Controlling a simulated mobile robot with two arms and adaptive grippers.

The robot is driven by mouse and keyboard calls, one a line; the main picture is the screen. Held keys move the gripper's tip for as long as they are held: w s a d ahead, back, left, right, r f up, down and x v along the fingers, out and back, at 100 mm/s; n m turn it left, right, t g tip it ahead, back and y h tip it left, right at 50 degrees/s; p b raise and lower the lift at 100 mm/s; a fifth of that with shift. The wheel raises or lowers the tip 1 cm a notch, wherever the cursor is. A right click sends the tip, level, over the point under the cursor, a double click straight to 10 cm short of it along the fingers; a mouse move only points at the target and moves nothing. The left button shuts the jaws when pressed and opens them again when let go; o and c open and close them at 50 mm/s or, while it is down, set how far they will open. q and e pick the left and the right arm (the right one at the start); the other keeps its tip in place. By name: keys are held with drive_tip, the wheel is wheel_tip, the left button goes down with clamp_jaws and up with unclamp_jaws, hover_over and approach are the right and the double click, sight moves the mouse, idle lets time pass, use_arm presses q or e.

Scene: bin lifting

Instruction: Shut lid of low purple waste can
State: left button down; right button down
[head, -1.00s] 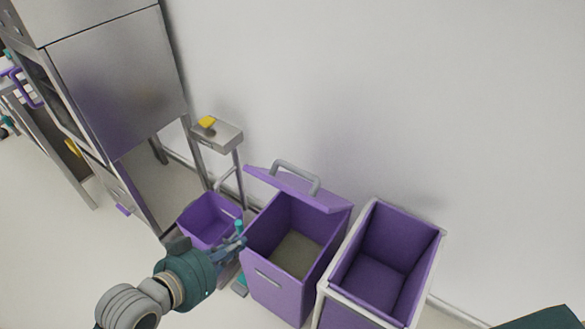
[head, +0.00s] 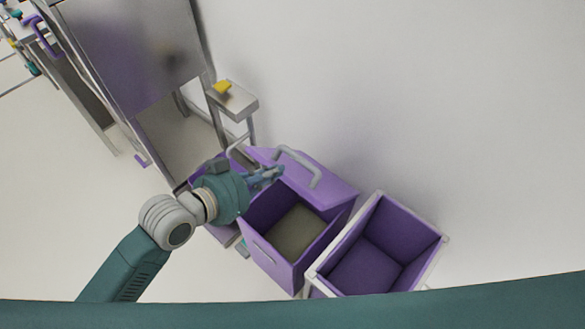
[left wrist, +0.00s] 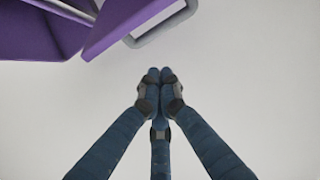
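The purple waste can (head: 268,257) stands on the floor near the wall. Its lid (head: 330,185) is up, leaning back toward the wall, with a grey loop handle (head: 300,164) on it. The inside of the can shows a greyish bottom. My left gripper (head: 277,174) is in front of the raised lid at the can's left side; I cannot tell whether it touches. In the left wrist view its fingertips (left wrist: 160,77) are together with nothing between them. The purple lid (left wrist: 115,22) and the handle (left wrist: 165,25) show above them there. My right gripper is not in view.
A white-framed open purple bin (head: 375,255) stands close on the can's right. A smaller purple bin is mostly hidden behind my left arm. A metal stand (head: 235,100) with a yellow item (head: 222,87) and a steel cabinet (head: 135,50) are at the left.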

use_arm(q)
drive_tip(key=p, duration=0.2)
hover_over(289, 181)
drive_tip(key=w+d, duration=0.2)
wheel_tip(289, 181, down, 4)
drive_tip(key=shift+r, duration=0.1)
drive_tip(key=shift+s+a+f, duration=0.4)
drive_tip(key=shift+a+f, duration=0.05)
drive_tip(key=shift+f, duration=0.15)
drive_tip(key=shift+s+a+f, duration=0.4)
drive_tip(key=shift+f, duration=0.2)
drive_tip(key=shift+s+a+f, duration=0.25)
drive_tip(key=shift+s, duration=0.05)
drive_tip(key=shift+w+d+f, duration=0.1)
